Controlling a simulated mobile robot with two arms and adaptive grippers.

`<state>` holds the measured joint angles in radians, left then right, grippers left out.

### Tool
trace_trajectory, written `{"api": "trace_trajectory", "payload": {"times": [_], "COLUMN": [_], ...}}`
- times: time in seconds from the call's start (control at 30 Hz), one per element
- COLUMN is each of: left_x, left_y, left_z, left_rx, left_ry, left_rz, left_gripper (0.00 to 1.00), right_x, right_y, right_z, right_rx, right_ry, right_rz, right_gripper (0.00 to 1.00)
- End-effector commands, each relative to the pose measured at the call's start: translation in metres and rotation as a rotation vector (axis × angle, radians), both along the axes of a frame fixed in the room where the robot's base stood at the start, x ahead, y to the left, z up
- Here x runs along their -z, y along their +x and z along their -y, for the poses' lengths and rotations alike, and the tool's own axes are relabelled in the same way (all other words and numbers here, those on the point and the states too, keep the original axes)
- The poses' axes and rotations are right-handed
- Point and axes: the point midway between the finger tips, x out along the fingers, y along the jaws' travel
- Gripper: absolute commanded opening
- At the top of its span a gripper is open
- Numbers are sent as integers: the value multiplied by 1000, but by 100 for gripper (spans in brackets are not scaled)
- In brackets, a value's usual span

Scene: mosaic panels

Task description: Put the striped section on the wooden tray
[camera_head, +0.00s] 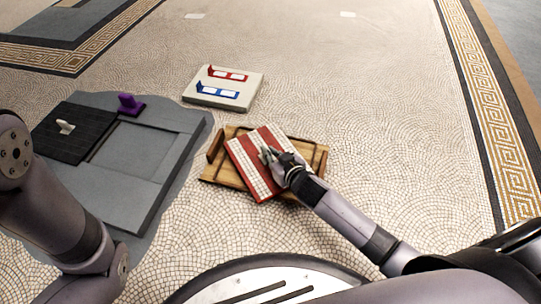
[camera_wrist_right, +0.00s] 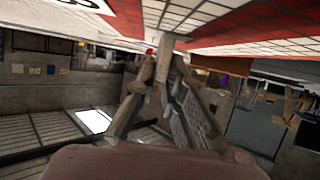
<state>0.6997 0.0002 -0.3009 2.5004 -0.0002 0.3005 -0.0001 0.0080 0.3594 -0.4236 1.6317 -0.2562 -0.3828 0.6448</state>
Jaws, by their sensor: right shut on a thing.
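The striped section (camera_head: 241,154), a flat tiled panel with red and white stripes, appears over the wooden tray (camera_head: 216,173). It is turned at an angle to the tray, and its front corner reaches past the tray's near edge. I cannot tell whether it touches the tray. My right gripper (camera_head: 270,156) is shut on the section's small grip near its middle. In the right wrist view, my right gripper's fingers (camera_wrist_right: 165,58) close on a pale post beneath the striped section (camera_wrist_right: 230,28). My left arm enters at the left; its gripper is out of view.
A grey board (camera_head: 125,182) with a black tiled panel (camera_head: 76,139) and a purple holder (camera_head: 130,104) lies at the left. A pale board (camera_head: 190,93) with red and blue holders lies behind the tray. The floor to the right is clear.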

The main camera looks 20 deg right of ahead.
Motion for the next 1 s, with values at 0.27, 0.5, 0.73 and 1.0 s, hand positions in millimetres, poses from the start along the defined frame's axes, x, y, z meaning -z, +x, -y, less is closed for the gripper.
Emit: {"api": "trace_trajectory", "payload": {"times": [0.27,0.5,0.73,1.0], "left_x": [0,0,0,0], "left_y": [0,0,0,0], "left_z": [0,0,0,0], "left_rx": [0,0,-1,-1], "left_ry": [0,0,0,0], "left_rz": [0,0,-1,-1], "left_gripper": [40,40,40,40], "right_x": [-1,4,5,3], "right_y": [2,0,0,0], "right_z": [0,0,0,0], "right_rx": [-1,0,0,0], "right_ry": [3,1,0,0], "right_rz": [8,1,1,1], "right_gripper": [0,17,30,30]}}
